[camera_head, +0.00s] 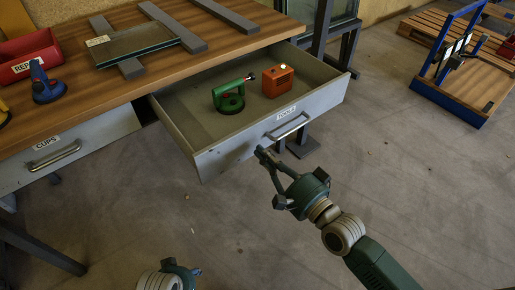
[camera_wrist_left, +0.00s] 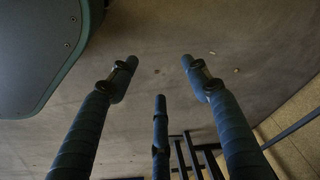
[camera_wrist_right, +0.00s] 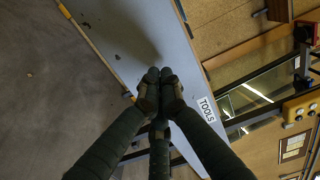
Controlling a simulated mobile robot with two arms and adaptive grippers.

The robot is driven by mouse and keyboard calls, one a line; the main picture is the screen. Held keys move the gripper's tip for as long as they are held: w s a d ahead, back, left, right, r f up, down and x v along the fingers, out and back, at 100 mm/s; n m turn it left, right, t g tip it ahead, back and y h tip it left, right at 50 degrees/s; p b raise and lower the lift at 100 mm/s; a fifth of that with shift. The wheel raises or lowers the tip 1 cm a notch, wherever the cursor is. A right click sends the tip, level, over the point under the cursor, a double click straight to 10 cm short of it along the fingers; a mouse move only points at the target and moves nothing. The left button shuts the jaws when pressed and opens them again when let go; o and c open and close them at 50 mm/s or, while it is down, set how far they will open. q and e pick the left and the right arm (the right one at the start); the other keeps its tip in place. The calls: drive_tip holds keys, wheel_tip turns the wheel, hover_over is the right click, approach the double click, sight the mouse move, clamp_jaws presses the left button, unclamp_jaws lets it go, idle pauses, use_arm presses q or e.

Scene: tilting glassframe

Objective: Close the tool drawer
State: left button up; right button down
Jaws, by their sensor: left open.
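The tool drawer (camera_head: 240,148), a grey box labelled TOOLS, is pulled out from under the wooden workbench. Its bar handle (camera_head: 288,128) is on the front panel. My right gripper (camera_head: 263,155) is at the drawer front, left of and below the handle. In the right wrist view my right gripper's fingers (camera_wrist_right: 160,82) are together with nothing seen between them, in front of the grey front panel (camera_wrist_right: 165,45); contact is unclear. The TOOLS label (camera_wrist_right: 207,110) shows beside them. My left gripper (camera_wrist_left: 159,75) has its fingers apart and empty, over floor.
In the drawer are a green suction tool (camera_head: 229,97) and an orange box (camera_head: 278,81). The bench (camera_head: 150,85) holds a glass pane (camera_head: 130,44) and a red bin (camera_head: 30,55). A closed CUPS drawer (camera_head: 70,150) is at left. Floor in front is clear.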

sight(251, 141)
use_arm(q)
drive_tip(key=shift+w+r, duration=0.15)
drive_tip(key=shift+r, duration=0.5)
use_arm(e)
drive_tip(key=shift+x, duration=1.45)
drive_tip(key=shift+w+a, duration=0.1)
